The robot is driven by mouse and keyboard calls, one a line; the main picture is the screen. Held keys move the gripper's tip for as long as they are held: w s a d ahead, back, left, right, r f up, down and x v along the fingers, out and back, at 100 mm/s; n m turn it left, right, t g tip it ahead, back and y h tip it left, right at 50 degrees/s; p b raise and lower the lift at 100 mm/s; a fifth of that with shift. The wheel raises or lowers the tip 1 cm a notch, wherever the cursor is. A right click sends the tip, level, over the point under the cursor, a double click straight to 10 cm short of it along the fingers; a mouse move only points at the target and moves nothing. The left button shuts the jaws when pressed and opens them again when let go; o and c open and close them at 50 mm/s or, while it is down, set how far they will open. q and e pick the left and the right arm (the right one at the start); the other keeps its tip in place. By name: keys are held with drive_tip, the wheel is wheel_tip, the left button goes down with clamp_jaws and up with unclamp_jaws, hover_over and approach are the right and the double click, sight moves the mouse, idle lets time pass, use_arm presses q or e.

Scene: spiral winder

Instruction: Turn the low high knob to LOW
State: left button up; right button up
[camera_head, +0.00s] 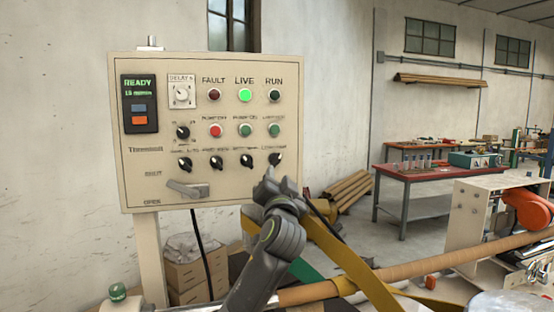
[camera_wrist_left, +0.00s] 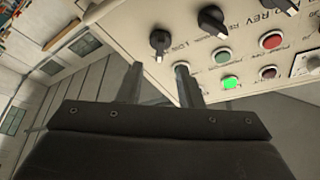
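The low high knob (camera_head: 275,160) is the black rotary knob at the right end of the panel's lower knob row. In the left wrist view, the knob (camera_wrist_left: 160,41) stands out from the panel, with a small pale mark on it and lettering that looks like LOW beside it. My left gripper (camera_head: 268,182) is just below the knob in the head view. In the left wrist view, the two fingers (camera_wrist_left: 158,68) are spread apart and empty, with the knob showing beyond the gap between their tips. I cannot tell whether they touch it. My right gripper is not in view.
The beige control panel (camera_head: 150,130) carries several other knobs, buttons and lamps close by; the green LIVE lamp (camera_head: 244,95) is lit. A grey lever handle (camera_head: 187,189) sits at the lower left. A long brown tube (camera_head: 440,259) and yellow straps lie to the lower right.

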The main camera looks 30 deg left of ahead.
sight(277, 162)
use_arm(q)
drive_tip(key=p+x, duration=0.2)
drive_tip(key=x, duration=0.5)
drive_tip(key=shift+s, duration=0.1)
clamp_jaws()
